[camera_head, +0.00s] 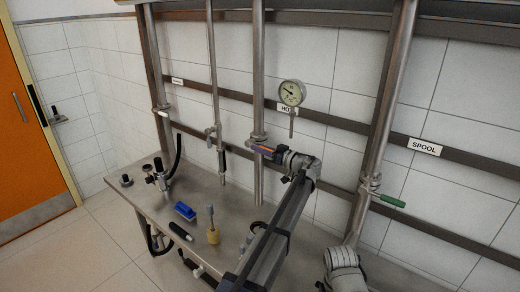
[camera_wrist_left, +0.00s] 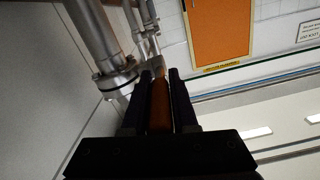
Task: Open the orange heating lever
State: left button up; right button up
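The orange heating lever (camera_head: 263,149) sticks out from a valve on the vertical metal pipe below the "HO…" label, left of the gauge. My left gripper (camera_head: 271,153) reaches it from the right. In the left wrist view the lever (camera_wrist_left: 160,108) lies lengthwise between the two black fingers (camera_wrist_left: 161,90). The fingers look closed against its sides, with little or no gap. The valve and pipe (camera_wrist_left: 105,50) are just beyond the fingertips, to the left.
A pressure gauge (camera_head: 291,93) stands close above my left wrist. A valve with a green lever (camera_head: 390,201) is on the right pipe. An orange door (camera_head: 22,150) is at left.

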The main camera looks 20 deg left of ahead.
pick_arm(q)
grip_shut()
dwell(0.9)
